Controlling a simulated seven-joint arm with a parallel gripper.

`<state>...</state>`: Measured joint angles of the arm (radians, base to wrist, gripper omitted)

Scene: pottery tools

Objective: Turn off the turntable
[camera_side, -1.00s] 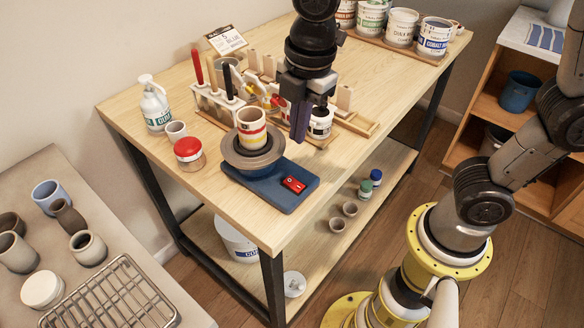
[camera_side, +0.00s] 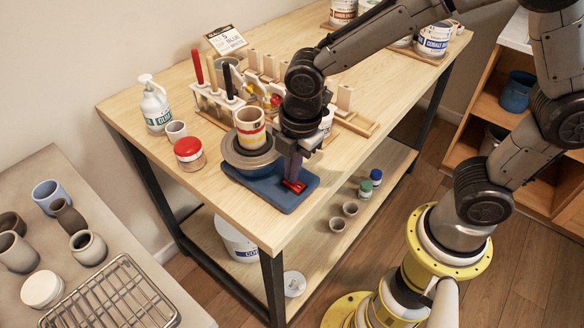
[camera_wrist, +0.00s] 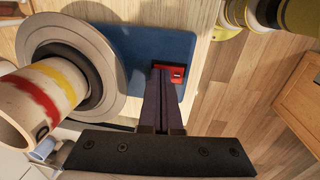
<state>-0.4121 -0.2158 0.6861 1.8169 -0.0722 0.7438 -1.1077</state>
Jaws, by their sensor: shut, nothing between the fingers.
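The turntable has a blue base (camera_side: 274,192) near the table's front edge, with a round grey wheel (camera_side: 236,158) on it. A striped cup (camera_side: 250,128) with red and yellow bands stands on the wheel. A red switch (camera_side: 295,186) sits on the base's right part; it also shows in the wrist view (camera_wrist: 181,75). My gripper (camera_side: 291,179) is shut and empty, pointing down, its fingertips at the switch. In the wrist view the fingertips (camera_wrist: 161,72) lie over the switch's left part and hide it. I cannot tell whether they touch it or which way it is set.
A red-lidded jar (camera_side: 189,154) and a small cup (camera_side: 176,132) stand left of the turntable. A tool rack (camera_side: 217,104) and a white jar (camera_side: 327,122) stand behind it. The table in front of the base is clear.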

